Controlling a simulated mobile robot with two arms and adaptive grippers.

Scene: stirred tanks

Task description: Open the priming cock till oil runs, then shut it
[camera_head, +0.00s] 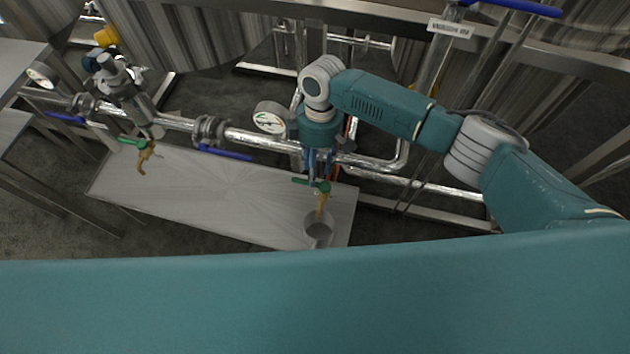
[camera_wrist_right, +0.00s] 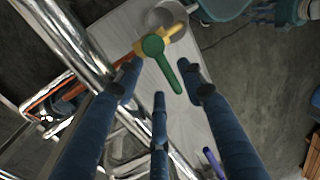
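A brass cock with a green lever (camera_head: 318,187) sits on the pipework under my right gripper (camera_head: 318,160), its spout above a grey cup (camera_head: 318,232). In the right wrist view the green lever (camera_wrist_right: 165,66) lies across the space between the spread fingers of the right gripper (camera_wrist_right: 163,90), and I see no finger closed on it. The brass body (camera_wrist_right: 172,42) and the cup (camera_wrist_right: 168,18) lie beyond it. Whether oil is running I cannot tell. A second brass cock with a green handle (camera_head: 144,152) is farther left.
A pale bench plate (camera_head: 225,195) lies under the pipes and carries the cup. A steel pipe (camera_head: 265,140) with a flange and a round gauge (camera_head: 270,118) runs close to my right gripper. A blue lever (camera_head: 224,153) juts out below the pipe.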

